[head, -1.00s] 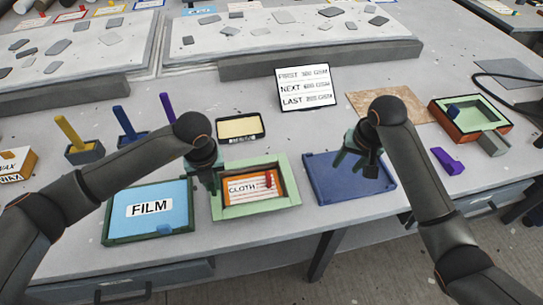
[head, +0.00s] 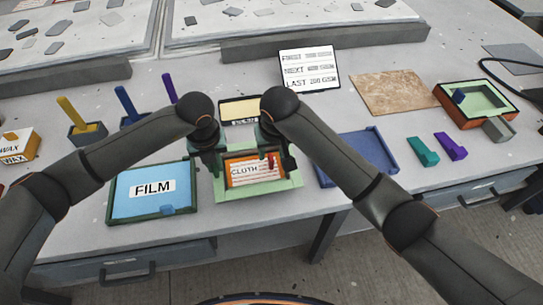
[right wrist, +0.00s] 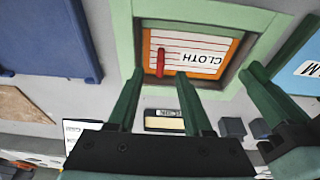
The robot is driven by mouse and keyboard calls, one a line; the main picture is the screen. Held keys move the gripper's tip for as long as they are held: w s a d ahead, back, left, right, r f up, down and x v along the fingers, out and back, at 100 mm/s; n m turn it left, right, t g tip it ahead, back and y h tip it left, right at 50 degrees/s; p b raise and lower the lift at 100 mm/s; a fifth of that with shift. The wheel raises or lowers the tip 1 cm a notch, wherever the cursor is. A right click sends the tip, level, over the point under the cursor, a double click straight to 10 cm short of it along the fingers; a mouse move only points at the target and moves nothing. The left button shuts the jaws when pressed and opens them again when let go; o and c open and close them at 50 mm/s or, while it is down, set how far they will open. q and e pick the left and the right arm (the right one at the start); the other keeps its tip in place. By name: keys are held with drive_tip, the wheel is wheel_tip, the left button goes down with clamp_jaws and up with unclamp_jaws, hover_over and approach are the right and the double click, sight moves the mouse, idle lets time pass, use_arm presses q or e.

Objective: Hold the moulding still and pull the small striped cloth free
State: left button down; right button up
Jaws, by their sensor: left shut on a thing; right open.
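The light green moulding (head: 228,192) lies at the front middle of the table, with an orange-edged inner part. In its recess lies the small striped cloth (head: 257,176), white with red stripes, marked CLOTH, with a red tab (right wrist: 161,62). My left gripper (head: 213,163) is shut on the moulding's left rim; in the right wrist view it shows (right wrist: 250,80) at the right edge of the moulding. My right gripper (right wrist: 159,76) is open over the cloth's far edge, the red tab lying between and just beyond its fingertips. I cannot tell whether it touches.
A blue FILM tray (head: 182,183) stands close on the left and a dark blue tray (head: 375,150) on the right, partly behind my right arm. A yellow-topped box (head: 240,109) and a sign (head: 309,70) stand behind. Teal (head: 424,151) and purple (head: 451,147) pieces lie at right.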

sight(271, 158)
drive_tip(key=shift+x, duration=2.5)
drive_tip(key=shift+c, duration=0.3)
clamp_jaws()
drive_tip(key=shift+r, duration=0.1)
drive_tip(key=shift+r, duration=2.25)
drive_tip(key=shift+r, duration=0.2)
drive_tip(key=shift+r, duration=2.5)
